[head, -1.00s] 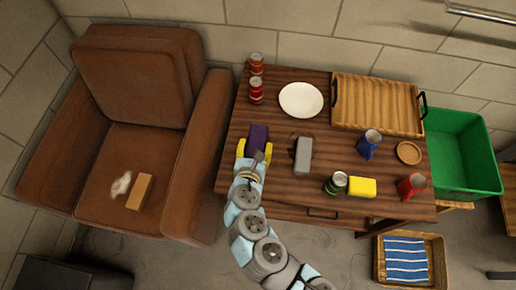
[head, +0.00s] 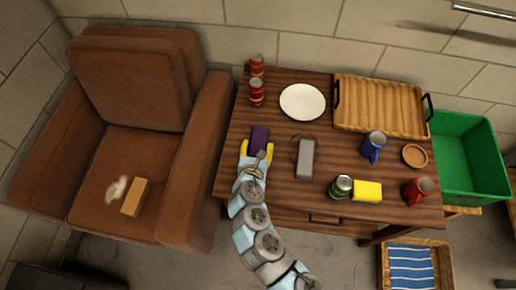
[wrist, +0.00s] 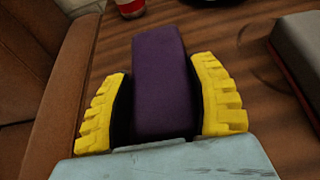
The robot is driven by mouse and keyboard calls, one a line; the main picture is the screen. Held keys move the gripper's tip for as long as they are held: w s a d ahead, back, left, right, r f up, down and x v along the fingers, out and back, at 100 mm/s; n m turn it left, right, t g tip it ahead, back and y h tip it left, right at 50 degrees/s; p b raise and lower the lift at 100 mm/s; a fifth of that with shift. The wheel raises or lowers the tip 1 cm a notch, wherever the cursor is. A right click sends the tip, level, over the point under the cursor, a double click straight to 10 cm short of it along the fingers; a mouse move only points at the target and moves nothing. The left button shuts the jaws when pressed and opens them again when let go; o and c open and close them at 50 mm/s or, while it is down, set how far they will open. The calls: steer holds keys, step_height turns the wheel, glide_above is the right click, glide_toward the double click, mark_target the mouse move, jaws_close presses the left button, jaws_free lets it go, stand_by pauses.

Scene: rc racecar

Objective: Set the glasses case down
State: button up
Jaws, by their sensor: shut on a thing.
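The purple glasses case (head: 259,137) is at the left side of the wooden table (head: 275,190). My gripper (head: 257,150), with yellow fingers, is shut on it. In the wrist view the case (wrist: 160,80) lies lengthwise between the two fingers (wrist: 163,105), its far end pointing away from my palm. I cannot tell whether its underside touches the table top; its lower sides are hidden by the fingers.
A grey box (head: 305,158) lies right of the case. Two red cans (head: 256,90) and a white plate (head: 302,102) are behind. A green can (head: 341,187) and a yellow block (head: 367,191) are front right. A brown armchair (head: 190,165) borders the table's left edge.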

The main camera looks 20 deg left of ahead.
steer(key=shift+f, duration=0.55)
steer(key=shift+f, duration=0.15)
steer(key=o, duration=1.2)
steer(key=shift+r, duration=0.25)
steer(key=shift+s+d+r, duration=0.15)
steer(key=shift+s+r, duration=0.15)
steer(key=shift+s, duration=0.2)
steer(key=p+v, duration=0.4)
steer(key=v, duration=0.6)
steer(key=shift+s+d, duration=0.1)
steer(key=shift+s, duration=0.3)
